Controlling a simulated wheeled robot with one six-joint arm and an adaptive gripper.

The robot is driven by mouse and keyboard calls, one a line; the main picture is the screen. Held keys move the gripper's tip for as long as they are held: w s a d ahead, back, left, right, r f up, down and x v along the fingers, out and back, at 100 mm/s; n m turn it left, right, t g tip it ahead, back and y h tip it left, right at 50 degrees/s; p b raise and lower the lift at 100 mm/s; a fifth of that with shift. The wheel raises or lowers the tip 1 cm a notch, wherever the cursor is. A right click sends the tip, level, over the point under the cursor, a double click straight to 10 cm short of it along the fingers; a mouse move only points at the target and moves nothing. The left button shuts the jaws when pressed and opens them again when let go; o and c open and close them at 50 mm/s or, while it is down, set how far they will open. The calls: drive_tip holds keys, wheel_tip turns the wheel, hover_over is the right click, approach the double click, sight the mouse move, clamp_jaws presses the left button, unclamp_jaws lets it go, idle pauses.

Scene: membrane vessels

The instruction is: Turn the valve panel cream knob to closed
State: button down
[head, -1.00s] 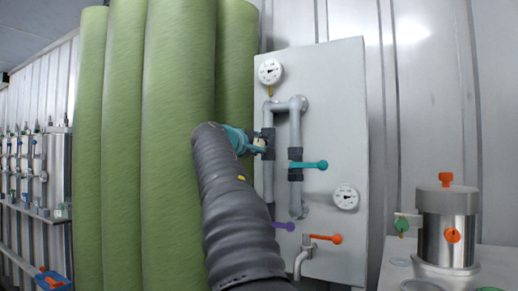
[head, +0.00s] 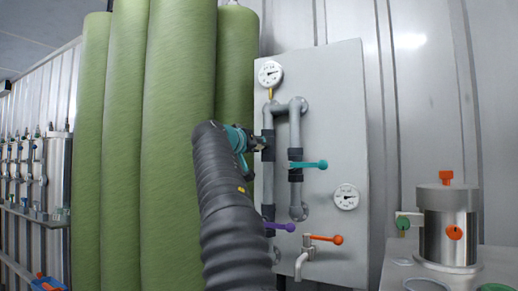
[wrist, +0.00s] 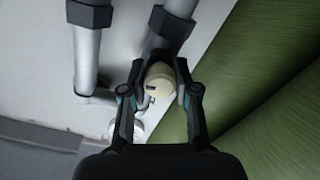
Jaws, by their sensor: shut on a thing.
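The cream knob (wrist: 158,80) shows in the wrist view between my two fingers, with a small dark mark on its face. My gripper (wrist: 160,68) is shut on it, one finger at each side. In the head view my gripper (head: 262,143) is at the upper left of the grey valve panel (head: 335,110), against the left pipe. The knob is hidden there behind the fingers. I cannot tell its exact turn angle.
The panel also bears a teal handle (head: 310,165), a purple handle (head: 281,227), an orange-handled tap (head: 325,239) and two gauges (head: 270,74) (head: 346,197). Tall green vessels (head: 180,150) stand close on the left. A steel canister (head: 447,230) stands at right.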

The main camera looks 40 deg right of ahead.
drive_tip(key=shift+m, duration=1.1)
drive_tip(key=c, duration=0.8)
unclamp_jaws()
drive_tip(key=shift+c, duration=0.2)
drive_tip(key=v, duration=1.2)
drive_tip(key=shift+f, duration=0.1)
